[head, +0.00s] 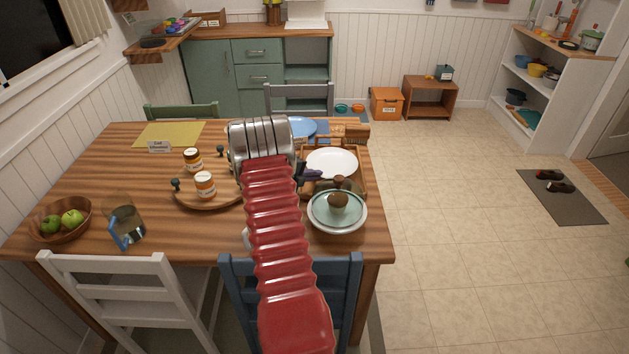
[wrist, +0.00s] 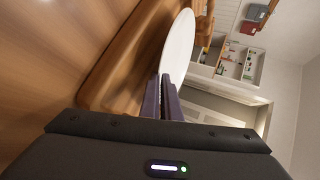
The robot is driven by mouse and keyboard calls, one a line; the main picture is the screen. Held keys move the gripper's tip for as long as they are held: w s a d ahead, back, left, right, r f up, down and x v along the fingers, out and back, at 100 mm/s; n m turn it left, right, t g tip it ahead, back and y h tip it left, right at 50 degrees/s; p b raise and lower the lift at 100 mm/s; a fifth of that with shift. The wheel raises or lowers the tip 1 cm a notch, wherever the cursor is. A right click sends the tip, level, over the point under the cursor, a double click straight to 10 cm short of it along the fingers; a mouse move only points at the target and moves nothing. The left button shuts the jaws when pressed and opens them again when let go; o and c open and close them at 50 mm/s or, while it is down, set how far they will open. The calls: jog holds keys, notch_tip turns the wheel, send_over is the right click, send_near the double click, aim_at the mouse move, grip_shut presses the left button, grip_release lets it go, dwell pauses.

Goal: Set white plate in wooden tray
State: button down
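The white plate (head: 331,163) lies roughly level over the wooden tray (head: 362,188), whose rim shows around it. My gripper (head: 312,174) is at the plate's left edge. In the wrist view the two dark fingers (wrist: 160,97) are close together on the near rim of the plate (wrist: 178,50). The tray's wooden wall (wrist: 118,62) runs beside and below the plate there. Whether the plate touches the tray floor cannot be told; my arm hides part of the tray.
A round wooden board (head: 210,198) with jars lies left of my arm. A blue plate (head: 301,126) is behind. Chairs (head: 135,290) line the near edge.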

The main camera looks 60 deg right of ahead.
notch_tip(320, 180, down, 2)
jog(key=shift+f, duration=0.1)
jog(key=c, duration=2.3)
grip_release()
jog(key=shift+a, duration=0.1)
jog(key=shift+v, duration=3.7)
